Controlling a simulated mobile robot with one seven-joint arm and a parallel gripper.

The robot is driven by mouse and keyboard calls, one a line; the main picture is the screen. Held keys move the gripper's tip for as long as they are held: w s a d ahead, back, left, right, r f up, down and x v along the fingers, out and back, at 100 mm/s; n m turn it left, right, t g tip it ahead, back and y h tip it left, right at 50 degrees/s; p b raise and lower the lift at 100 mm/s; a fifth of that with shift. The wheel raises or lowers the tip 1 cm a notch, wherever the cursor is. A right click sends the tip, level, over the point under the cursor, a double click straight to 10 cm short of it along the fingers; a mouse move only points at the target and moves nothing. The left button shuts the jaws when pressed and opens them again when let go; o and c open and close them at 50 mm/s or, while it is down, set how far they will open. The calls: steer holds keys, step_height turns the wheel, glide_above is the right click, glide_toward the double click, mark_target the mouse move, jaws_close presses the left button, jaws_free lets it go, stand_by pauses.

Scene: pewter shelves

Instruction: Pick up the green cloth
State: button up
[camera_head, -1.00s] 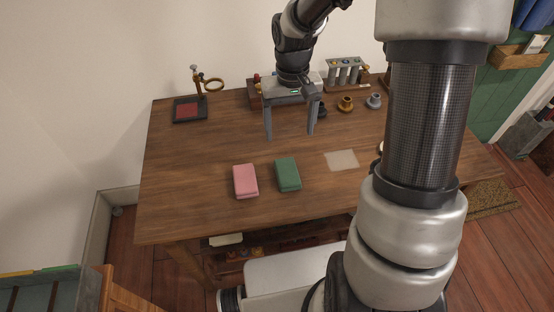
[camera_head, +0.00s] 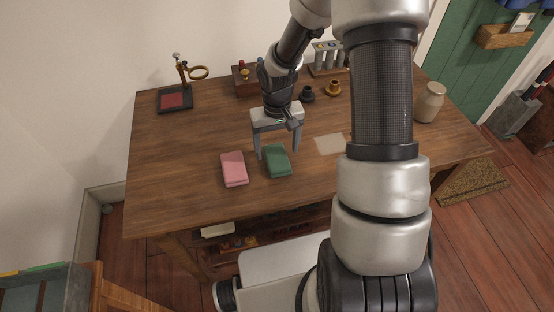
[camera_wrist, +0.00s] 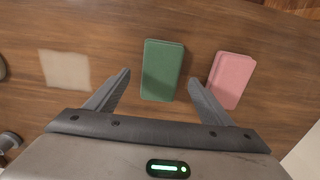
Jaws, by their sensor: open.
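The green cloth (camera_head: 277,162) is a folded rectangle lying on the wooden table, just right of a folded pink cloth (camera_head: 233,169). My gripper (camera_head: 277,156) is open and empty, pointing down just over the far end of the green cloth. In the wrist view the green cloth (camera_wrist: 162,69) lies beyond and between the two fingertips of my gripper (camera_wrist: 160,82), with the pink cloth (camera_wrist: 232,79) to its right, past the right finger. I cannot tell the exact height of the fingertips above the table.
A pale square sheet (camera_head: 331,144) lies right of the green cloth. At the back stand a ring stand (camera_head: 181,88), a small cup (camera_head: 333,88) and a tube rack (camera_head: 328,58). A beige jar (camera_head: 430,103) stands at the right. The table's front left is clear.

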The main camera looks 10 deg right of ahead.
mark_target(277, 156)
step_height(277, 156, down, 4)
steer(key=shift+r, duration=0.25)
steer(key=c, duration=1.1)
step_height(277, 156, up, 10)
steer(key=shift+r+p, duration=0.1)
steer(key=shift+p, duration=0.55)
